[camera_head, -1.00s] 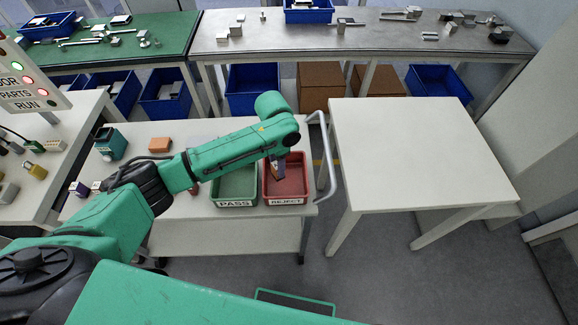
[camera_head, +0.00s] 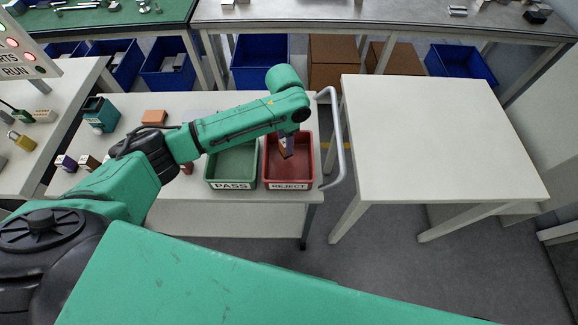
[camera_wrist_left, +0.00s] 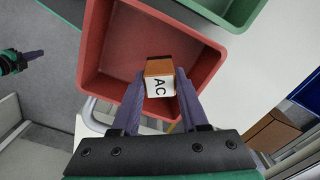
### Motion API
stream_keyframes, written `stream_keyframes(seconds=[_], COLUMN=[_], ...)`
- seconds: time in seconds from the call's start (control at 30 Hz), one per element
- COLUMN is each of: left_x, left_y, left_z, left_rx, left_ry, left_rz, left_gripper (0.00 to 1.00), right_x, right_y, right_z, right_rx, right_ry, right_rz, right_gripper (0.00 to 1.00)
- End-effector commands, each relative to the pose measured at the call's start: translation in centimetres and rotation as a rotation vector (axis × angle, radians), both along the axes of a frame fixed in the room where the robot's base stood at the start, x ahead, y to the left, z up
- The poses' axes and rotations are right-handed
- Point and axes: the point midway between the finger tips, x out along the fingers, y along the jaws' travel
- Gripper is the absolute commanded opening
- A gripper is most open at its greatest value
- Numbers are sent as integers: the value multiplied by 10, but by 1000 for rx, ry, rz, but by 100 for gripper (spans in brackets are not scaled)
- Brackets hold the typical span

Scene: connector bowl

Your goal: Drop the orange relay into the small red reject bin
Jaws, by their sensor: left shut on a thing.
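My left gripper (camera_head: 287,153) is over the red reject bin (camera_head: 308,172), which stands on the cart and carries a REJECT label. In the left wrist view, the fingers (camera_wrist_left: 160,85) are shut on the orange relay (camera_wrist_left: 159,68), a small block with an orange-brown top and a white face marked AC. The relay also shows in the head view (camera_head: 286,151), small and partly covered by the fingers. In the wrist view it appears within the outline of the red bin (camera_wrist_left: 112,45). My right gripper (camera_wrist_left: 32,57) shows small at the left of the wrist view; its opening is unclear.
The green PASS bin (camera_head: 231,173) stands directly left of the red bin. Small blocks (camera_head: 66,162), an orange box (camera_head: 154,117) and a teal device (camera_head: 100,113) are on the cart (camera_head: 125,191). A metal handle (camera_head: 338,140) rises at its right end. The white table (camera_head: 430,135) is bare.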

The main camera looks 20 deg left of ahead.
Motion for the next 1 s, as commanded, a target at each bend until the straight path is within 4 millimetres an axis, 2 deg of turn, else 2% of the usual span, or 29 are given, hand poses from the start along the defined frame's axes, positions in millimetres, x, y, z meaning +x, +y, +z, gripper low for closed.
stream_keyframes(seconds=[0.07, 0.1, 0.17, 0.47, 0.57, 0.67, 1.0], left_x=[0, 0, 0, 0, 1, 1, 2], left_y=[0, 0, 0, 0, 0, -1, -1], left_z=[1, 1, 1, 2, 9, 29, 126], left_rx=[0, 0, 0, 0, -1, -2, -1], left_ry=[0, 0, 0, 0, -2, -5, -5], left_rz=[0, 0, 0, -1, -1, -3, -2], left_gripper=[0, 59, 79, 79, 79, 79, 79], right_x=[1, 0, 0, -4, -4, -4, -5], right_y=[0, 0, -1, -4, -5, -6, -6], right_z=[1, 1, 1, 1, -1, -3, -14], right_rx=[0, -1, -1, -6, -7, -7, -8], right_ry=[-1, -1, 0, 6, 6, 7, 8], right_rz=[0, 0, 0, -1, -1, -2, -2], right_gripper=[0, 0, 0, 0, 0, 0, 0])
